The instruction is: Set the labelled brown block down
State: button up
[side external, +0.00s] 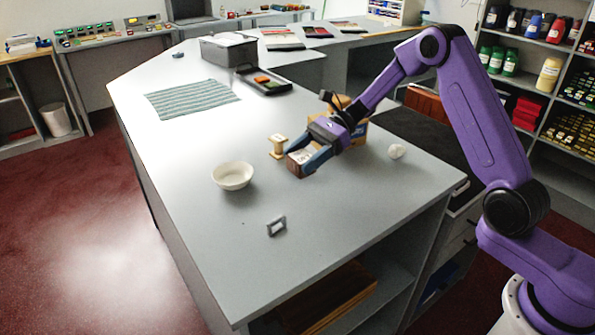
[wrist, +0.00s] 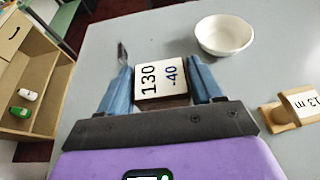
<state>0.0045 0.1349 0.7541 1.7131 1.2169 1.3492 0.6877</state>
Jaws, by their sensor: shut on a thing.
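The brown block (side external: 295,168) has a white label on top, which reads "130 -40" in the wrist view (wrist: 161,78). My gripper (side external: 307,160) is shut on it, with one blue finger on each side, as the wrist view also shows (wrist: 162,80). The block is low over the grey counter (side external: 350,200); I cannot tell whether its underside touches the surface.
A cardboard box (wrist: 35,75) is beside my gripper. The front counter is mostly clear.

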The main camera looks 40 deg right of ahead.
jog(key=shift+w+a+f, duration=0.2)
jog(key=shift+w+f, duration=0.65)
jog(key=shift+f, duration=1.75)
jog(key=o, duration=1.1)
jog(key=shift+f, duration=0.1)
jog(key=v, duration=1.2)
